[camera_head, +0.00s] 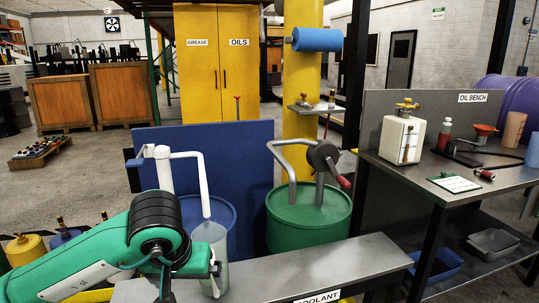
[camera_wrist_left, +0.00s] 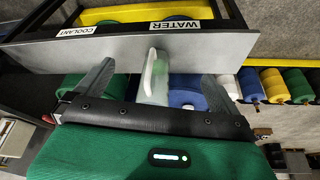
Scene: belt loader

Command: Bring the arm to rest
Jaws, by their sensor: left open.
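My left arm, green and black, comes in from the lower left of the head view, and its gripper (camera_head: 188,275) is at the near edge of the grey bench. In the left wrist view the two grey fingers of my left gripper (camera_wrist_left: 160,75) are spread wide apart. A translucent pale jug (camera_head: 211,255) stands upright at the left end of the bench, just beyond the gripper. In the left wrist view the jug (camera_wrist_left: 155,82) shows between the fingers, with no visible contact. My right gripper is not in view.
The grey bench (camera_head: 270,270) bears a COOLANT label. Behind it stand a green drum (camera_head: 305,215) with a crank pump and a blue drum (camera_head: 228,213) with a white spout. An oil bench (camera_head: 445,178) with a white can and a funnel is at right. The bench middle is clear.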

